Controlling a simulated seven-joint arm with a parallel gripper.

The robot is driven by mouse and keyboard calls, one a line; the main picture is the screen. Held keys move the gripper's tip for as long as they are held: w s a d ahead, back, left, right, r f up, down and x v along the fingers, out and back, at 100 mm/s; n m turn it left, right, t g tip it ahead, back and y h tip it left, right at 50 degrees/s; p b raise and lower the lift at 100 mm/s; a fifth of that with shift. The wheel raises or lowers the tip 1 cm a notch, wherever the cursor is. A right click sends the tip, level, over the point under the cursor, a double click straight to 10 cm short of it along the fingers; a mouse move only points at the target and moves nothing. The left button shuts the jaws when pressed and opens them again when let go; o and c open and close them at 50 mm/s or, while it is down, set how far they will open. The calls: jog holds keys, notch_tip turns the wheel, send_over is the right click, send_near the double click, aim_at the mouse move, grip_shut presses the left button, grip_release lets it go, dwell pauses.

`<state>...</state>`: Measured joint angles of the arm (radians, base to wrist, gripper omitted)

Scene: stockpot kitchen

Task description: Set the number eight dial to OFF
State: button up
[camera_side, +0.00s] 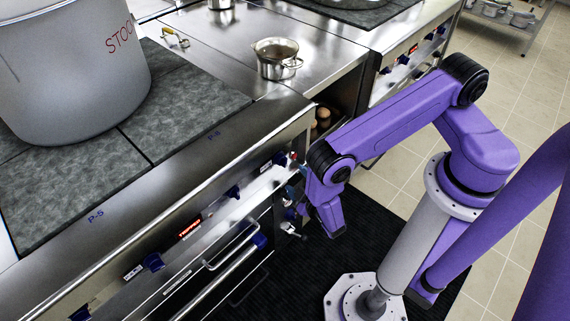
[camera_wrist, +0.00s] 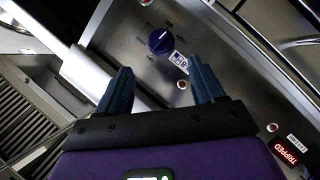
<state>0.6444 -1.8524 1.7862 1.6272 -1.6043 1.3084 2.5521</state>
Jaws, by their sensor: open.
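A round blue dial (camera_wrist: 160,42) with a pale pointer line sits on the steel panel, ahead of my fingertips in the wrist view. A small white and blue label (camera_wrist: 180,62) is beside it; I cannot read it surely as eight. In the side view my gripper (camera_side: 296,193) is beside the panel's right end, partly hidden by my wrist.
Other blue dials (camera_side: 232,191) (camera_side: 154,262) line the panel, with a red TRIPPED display (camera_side: 188,229) between them. Oven handle bars (camera_side: 222,277) stick out below. A large stockpot (camera_side: 70,65) stands on the hob. A small pot (camera_side: 276,60) is on the counter behind.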

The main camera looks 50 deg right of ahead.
aim_at(284, 163)
jog(key=x, duration=1)
jog(key=shift+w+d, duration=0.1)
jog(key=c, duration=1)
jog(key=shift+c, duration=0.2)
jog(key=n+h, duration=0.1)
jog(key=n+t+h, duration=0.1)
jog(key=n, duration=0.1)
jog(key=shift+f+n, duration=0.2)
jog(key=shift+n, duration=0.1)
